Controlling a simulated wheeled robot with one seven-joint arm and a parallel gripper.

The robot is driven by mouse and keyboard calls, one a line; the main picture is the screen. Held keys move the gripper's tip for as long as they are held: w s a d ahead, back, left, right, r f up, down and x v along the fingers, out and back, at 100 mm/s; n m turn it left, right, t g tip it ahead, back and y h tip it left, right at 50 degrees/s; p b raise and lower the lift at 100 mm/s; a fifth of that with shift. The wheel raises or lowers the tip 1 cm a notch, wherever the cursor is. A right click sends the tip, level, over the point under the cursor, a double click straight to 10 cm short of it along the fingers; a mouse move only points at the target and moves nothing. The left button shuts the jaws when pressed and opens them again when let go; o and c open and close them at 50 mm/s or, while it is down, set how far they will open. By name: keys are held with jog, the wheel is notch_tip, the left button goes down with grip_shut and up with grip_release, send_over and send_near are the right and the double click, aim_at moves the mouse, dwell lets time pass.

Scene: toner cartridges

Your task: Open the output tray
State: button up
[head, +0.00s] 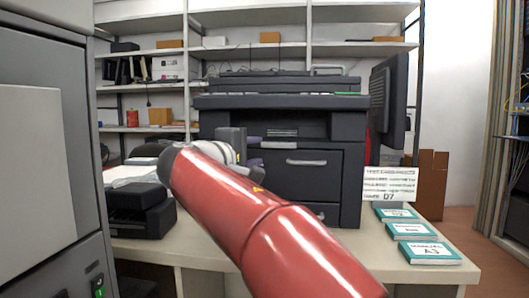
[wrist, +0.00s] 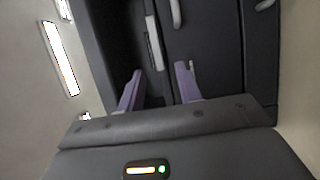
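The dark printer (head: 345,127) stands on the table, with a recess and a pale ribbed strip (head: 283,132) in its upper front. Below is a front panel with a silver handle (head: 306,162), and a lower handle is partly hidden by my arm. I cannot tell which part is the output tray. My gripper (head: 259,150) is in front of the printer's left part, left of the upper handle. In the wrist view, its two purple fingers (wrist: 160,80) are apart with nothing visible between them. The strip (wrist: 153,43) and upper handle (wrist: 177,14) lie beyond the fingertips.
A grey cabinet (head: 50,120) stands close on the left. A small black device (head: 140,208) with paper sits left of the printer. Shelves (head: 250,16) stand behind.

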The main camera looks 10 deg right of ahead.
aim_at(272, 145)
jog(key=x, duration=0.4)
jog(key=p+x, duration=0.1)
jog(key=x, duration=0.2)
jog(key=shift+w+d+r, duration=0.2)
jog(key=shift+w+r, duration=0.05)
jog(key=shift+w, duration=0.05)
jog(key=shift+c, duration=0.2)
grip_shut()
